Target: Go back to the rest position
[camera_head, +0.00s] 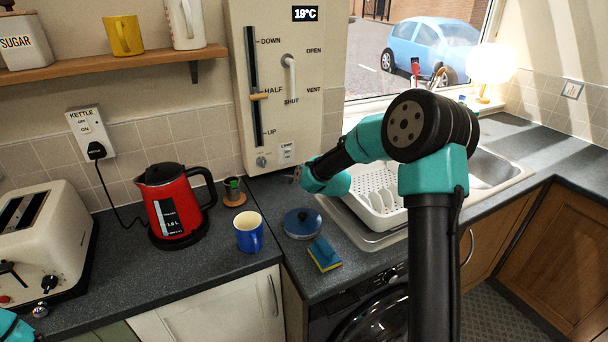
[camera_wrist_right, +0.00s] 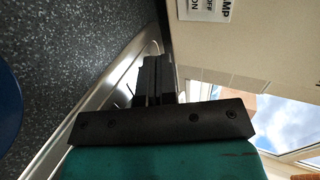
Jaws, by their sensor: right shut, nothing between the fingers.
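My right gripper (camera_head: 297,175) is in the head view, at the end of my teal and black right arm, in front of the wall panel and left of the dish rack. In the right wrist view its two black fingers (camera_wrist_right: 152,80) are together with nothing between them. They point toward the panel and the counter's back edge. Of my left arm only a teal piece shows at the bottom left corner of the head view; its gripper is out of sight.
Below my right gripper are a blue pan lid (camera_head: 303,224), a sponge (camera_head: 324,254) and a blue mug (camera_head: 249,233). A white dish rack (camera_head: 378,208) stands partly behind my arm. A red kettle (camera_head: 174,205) and toaster (camera_head: 40,240) stand left; the lamp (camera_head: 490,65) is right.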

